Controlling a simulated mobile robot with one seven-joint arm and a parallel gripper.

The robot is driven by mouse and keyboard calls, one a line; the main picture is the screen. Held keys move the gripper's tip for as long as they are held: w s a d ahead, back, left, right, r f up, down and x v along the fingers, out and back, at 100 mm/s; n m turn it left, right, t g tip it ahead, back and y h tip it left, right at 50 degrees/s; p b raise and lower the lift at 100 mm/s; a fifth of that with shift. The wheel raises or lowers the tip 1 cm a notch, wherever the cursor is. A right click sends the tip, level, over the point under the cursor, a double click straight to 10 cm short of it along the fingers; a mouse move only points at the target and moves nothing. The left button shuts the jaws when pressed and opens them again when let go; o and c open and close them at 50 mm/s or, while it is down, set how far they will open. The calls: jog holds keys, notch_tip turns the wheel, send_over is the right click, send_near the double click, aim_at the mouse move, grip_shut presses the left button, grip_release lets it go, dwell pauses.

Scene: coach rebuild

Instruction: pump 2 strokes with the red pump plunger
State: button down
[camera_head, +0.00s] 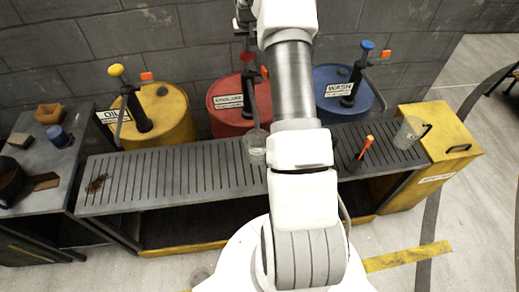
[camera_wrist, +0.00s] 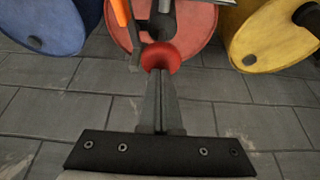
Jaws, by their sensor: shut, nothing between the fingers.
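The red pump plunger (camera_head: 247,57) tops the dark pump on the red drum (camera_head: 262,105), which stands between a yellow and a blue drum. Its round red knob also shows in the wrist view (camera_wrist: 162,55). My gripper (camera_head: 243,30) is shut and empty, above the knob in the head view. In the wrist view its closed fingertips (camera_wrist: 160,76) overlap the knob's near edge; I cannot tell whether they touch. A clear glass (camera_head: 255,146) stands on the slatted bench below the red pump's spout. My arm hides part of the red drum and the bench.
The yellow drum (camera_head: 165,115) has a yellow plunger (camera_head: 116,70); the blue drum (camera_head: 335,85) has a blue one (camera_head: 367,45). A grey brick wall (camera_head: 155,45) is behind.

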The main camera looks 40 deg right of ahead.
aim_at(247, 56)
jog(key=shift+s+f+b, duration=0.1)
jog(key=shift+f+b, duration=1.4)
jog(key=shift+f, duration=1.2)
jog(key=shift+r, duration=0.1)
jog(key=shift+r+p, duration=1.65)
jog(key=shift+r, duration=1.95)
jog(key=shift+r, duration=0.1)
notch_tip(247, 56, up, 6)
jog(key=p, duration=0.3)
